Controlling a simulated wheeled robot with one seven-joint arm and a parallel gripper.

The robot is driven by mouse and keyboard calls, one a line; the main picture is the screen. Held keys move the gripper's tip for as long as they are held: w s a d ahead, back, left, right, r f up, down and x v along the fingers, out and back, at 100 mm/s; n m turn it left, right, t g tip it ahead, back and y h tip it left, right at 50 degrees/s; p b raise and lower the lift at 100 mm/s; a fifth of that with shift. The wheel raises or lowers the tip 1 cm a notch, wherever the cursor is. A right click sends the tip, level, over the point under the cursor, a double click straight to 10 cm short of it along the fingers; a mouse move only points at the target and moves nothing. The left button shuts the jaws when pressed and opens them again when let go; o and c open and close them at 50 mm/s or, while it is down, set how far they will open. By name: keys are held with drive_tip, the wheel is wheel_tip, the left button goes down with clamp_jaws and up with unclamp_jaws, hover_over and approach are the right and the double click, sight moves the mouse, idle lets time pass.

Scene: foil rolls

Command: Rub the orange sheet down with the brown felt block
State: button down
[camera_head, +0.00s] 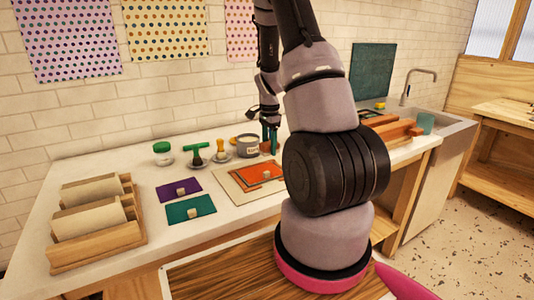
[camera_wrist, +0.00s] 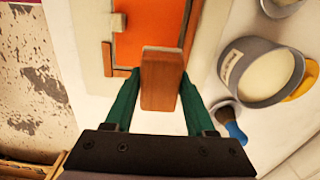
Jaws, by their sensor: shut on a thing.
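The orange sheet (camera_head: 258,172) lies on a pale board (camera_head: 233,186) on the counter, with a wooden corner strip (camera_head: 268,177) along its edges. It also shows at the top of the wrist view (camera_wrist: 150,22). My gripper (camera_wrist: 159,80) is shut on the brown block (camera_wrist: 160,88), one green finger on each side. The block's far end overlaps the sheet's edge in the wrist view. I cannot tell whether it touches the sheet. In the head view my gripper (camera_head: 269,140) is at the back of the board, and the block is mostly hidden there.
A grey tub (camera_head: 247,146) stands close beside my gripper, with a blue-handled brush (camera_wrist: 230,125) near it. A green-handled tool (camera_head: 197,151) and green-lidded jar (camera_head: 162,152) stand further left. Purple (camera_head: 178,190) and teal (camera_head: 190,208) sheets and a roll rack (camera_head: 98,256) lie left.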

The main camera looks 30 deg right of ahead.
drive_tip(key=shift+r, duration=1.25)
